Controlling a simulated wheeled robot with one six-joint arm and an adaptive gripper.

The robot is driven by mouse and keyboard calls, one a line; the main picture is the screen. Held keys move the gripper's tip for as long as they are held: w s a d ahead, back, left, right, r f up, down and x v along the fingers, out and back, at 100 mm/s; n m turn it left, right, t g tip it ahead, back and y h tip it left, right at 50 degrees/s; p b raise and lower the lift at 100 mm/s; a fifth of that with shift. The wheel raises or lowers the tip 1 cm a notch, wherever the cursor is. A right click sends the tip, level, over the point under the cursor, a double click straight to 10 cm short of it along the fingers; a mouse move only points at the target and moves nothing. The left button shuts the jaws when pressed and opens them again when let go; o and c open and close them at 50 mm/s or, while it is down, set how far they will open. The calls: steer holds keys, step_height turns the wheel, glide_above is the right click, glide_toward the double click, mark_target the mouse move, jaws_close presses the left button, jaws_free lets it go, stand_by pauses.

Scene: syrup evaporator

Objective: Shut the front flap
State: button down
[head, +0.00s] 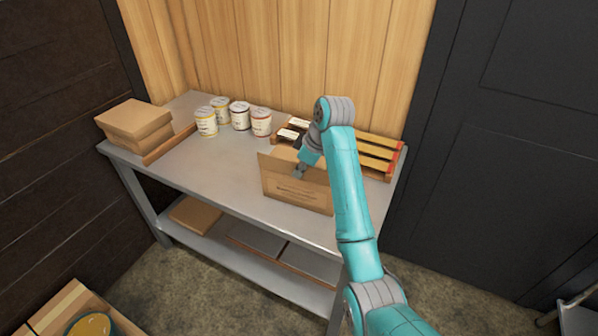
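A brown cardboard box (296,197) stands near the front edge of the grey metal table, right of its middle. Its printed front side faces me. A front panel rises along its near side, and I cannot tell clearly where the flap ends and the wall begins. My gripper (299,173) is small and dark at the end of my teal arm. It points down at the top edge of the front panel, and I cannot tell whether it touches. Its fingers are too small to show open or shut. My arm hides the box's right rear part.
Several labelled tubs (240,116) stand behind and left of the box on the table (218,160). Wooden racks (378,158) lie behind it to the right. Flat cartons (136,120) are stacked at the table's left end. The tabletop left of the box is clear.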

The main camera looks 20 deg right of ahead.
steer(key=shift+w, duration=0.1)
stand_by(0.5)
steer(key=c, duration=1.4)
jaws_free()
steer(key=shift+o, duration=0.2)
